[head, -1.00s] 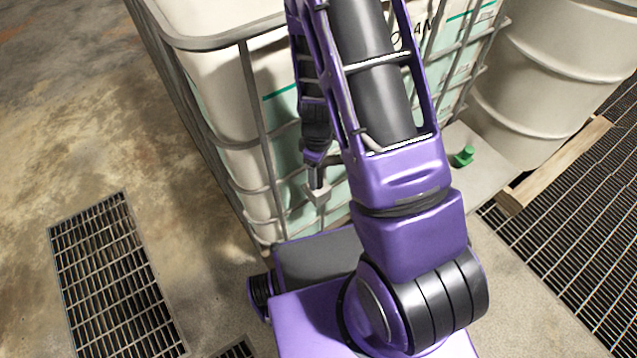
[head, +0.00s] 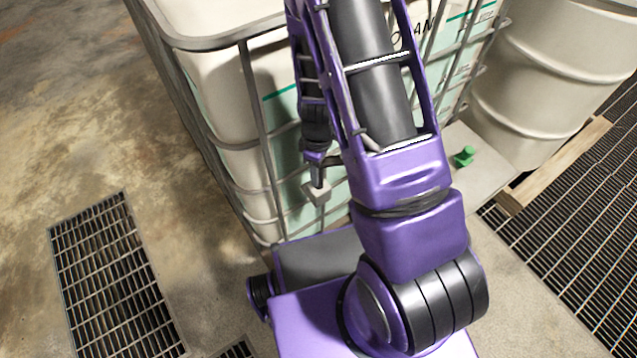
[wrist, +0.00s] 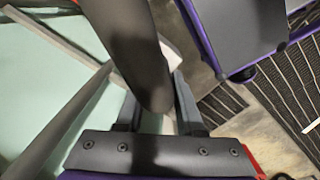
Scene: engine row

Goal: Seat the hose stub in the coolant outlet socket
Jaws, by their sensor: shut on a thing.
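A dark round cylinder (wrist: 135,50), which looks like the hose stub, lies between the two fingers of my gripper (wrist: 155,88) in the wrist view. My gripper is shut on it, with its rounded near end between the fingers. In the head view my gripper (head: 317,180) is small, pointing down beside the caged tank, with a pale grey piece (head: 317,193) at its tip; I cannot tell whether that is a finger or something behind. The cylinder is not clear in the head view. I cannot make out the coolant outlet socket in either view.
A white tank (head: 225,100) in a grey metal cage stands close behind my gripper. A pale drum (head: 550,80), a green fitting (head: 463,157) and a wooden beam (head: 555,165) are at the right. Floor grates (head: 115,275) lie at the left and right. Concrete floor at the left is open.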

